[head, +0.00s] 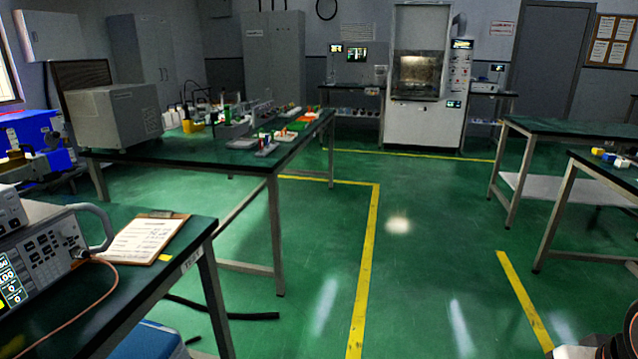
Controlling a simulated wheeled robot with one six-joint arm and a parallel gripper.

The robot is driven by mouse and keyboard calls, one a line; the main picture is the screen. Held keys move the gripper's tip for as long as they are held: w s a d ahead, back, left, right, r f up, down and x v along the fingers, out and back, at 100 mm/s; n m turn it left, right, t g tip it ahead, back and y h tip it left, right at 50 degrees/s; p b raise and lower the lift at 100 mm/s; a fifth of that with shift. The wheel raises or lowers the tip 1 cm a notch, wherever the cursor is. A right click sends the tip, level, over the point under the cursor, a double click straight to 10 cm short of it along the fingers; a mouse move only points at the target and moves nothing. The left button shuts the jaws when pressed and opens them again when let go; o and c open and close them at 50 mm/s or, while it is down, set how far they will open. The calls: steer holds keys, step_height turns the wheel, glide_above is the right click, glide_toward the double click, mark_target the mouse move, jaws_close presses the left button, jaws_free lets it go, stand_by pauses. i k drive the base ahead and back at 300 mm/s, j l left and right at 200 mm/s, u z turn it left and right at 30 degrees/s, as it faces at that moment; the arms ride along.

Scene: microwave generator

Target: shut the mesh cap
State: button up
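I cannot make out a mesh cap in the head view. A grey bench instrument (45,250) with a lit keypad and a carry handle stands at the left edge, partly cut off; it may be the generator, but I cannot tell. Behind it, a blue unit (38,132) with brass-coloured parts is also cut off by the left edge. My gripper is not in view. Dark parts at the bottom right corner may belong to my arm.
A near-left table (190,255) holds a clipboard (148,238). A long table (215,155) behind it carries a grey box and small items. Two tables stand at right. A tall cabinet machine (425,120) stands at back. The green floor between, with yellow lines, is mostly clear.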

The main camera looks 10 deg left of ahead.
mark_target(52, 138)
steer(key=i+u, duration=0.15)
steer(key=i, duration=0.35)
steer(key=i+l+u, duration=0.15)
steer(key=i, duration=0.35)
steer(key=i+l+u, duration=0.15)
steer(key=i, duration=0.35)
steer(key=i+u, duration=0.3)
steer(key=u, duration=0.15)
steer(key=i+l+u, duration=0.1)
steer(key=i+u, duration=0.15)
steer(key=u, duration=0.2)
steer(key=i+l+u, duration=0.2)
steer(key=u, duration=0.25)
steer(key=i+l+u, duration=0.3)
steer(key=u, duration=0.15)
steer(key=i+l+u, duration=0.25)
steer(key=u, duration=0.15)
steer(key=i+l+u, duration=0.2)
steer(key=l+u, duration=0.15)
steer(key=l, duration=0.15)
